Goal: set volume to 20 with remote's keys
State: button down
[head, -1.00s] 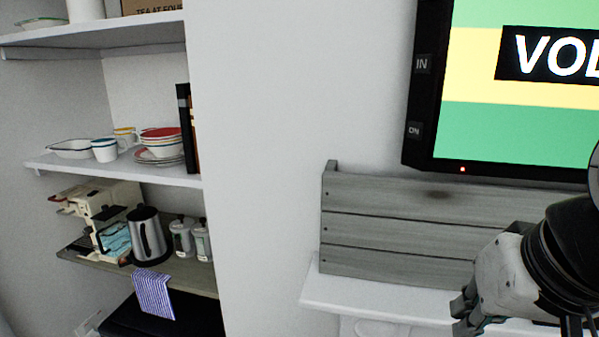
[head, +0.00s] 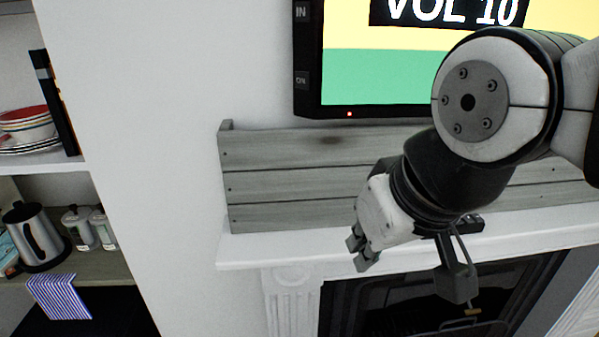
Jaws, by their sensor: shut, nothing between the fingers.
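The TV (head: 312,90) hangs on the wall and its screen reads "VOL 10". A dark remote (head: 470,224) with small keys lies on the white mantel, partly hidden behind my gripper and wrist.
A grey plank box (head: 270,180) stands on the mantel (head: 245,251) below the TV. The dark fireplace opening (head: 385,300) is underneath. Shelves at left hold plates (head: 25,130), a kettle (head: 35,238) and a striped cloth (head: 58,296). The mantel's left end is clear.

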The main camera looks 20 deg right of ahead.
aim_at(474, 216)
jog(key=z, duration=1.2)
jog(key=k+l, duration=0.05)
